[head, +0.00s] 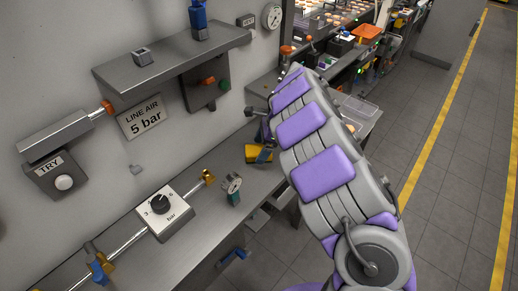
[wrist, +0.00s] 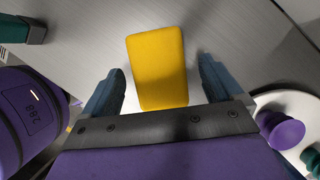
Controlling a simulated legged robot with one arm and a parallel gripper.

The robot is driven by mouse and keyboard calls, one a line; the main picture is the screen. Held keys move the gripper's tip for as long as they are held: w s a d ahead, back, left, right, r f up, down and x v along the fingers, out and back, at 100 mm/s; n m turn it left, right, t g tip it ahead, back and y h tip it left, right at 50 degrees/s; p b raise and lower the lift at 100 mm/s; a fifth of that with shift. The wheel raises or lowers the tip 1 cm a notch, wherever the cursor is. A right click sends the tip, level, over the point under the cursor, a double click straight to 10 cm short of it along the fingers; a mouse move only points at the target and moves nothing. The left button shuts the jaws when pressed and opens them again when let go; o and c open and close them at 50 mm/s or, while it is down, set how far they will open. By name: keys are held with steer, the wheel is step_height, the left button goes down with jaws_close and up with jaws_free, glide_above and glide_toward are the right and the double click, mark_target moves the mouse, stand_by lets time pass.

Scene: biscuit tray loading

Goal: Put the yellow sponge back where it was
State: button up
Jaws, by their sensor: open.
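The yellow sponge (head: 252,153) lies on the grey metal bench (head: 228,160), beside my gripper (head: 264,154) in the head view. In the wrist view the sponge (wrist: 157,60) is a flat yellow block on the metal surface. It sits between and slightly beyond the two blue-grey fingers of my gripper (wrist: 162,75). The fingers are apart, with a visible gap on each side of the sponge. Part of the sponge is hidden by a finger in the head view.
A metal shelf (head: 170,62) juts from the wall above. A clear tray (head: 357,108) is beyond my arm. Bare bench lies left of the sponge.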

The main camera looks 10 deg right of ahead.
steer(key=p+v, duration=0.2)
steer(key=v, duration=0.8)
steer(key=shift+r, duration=0.15)
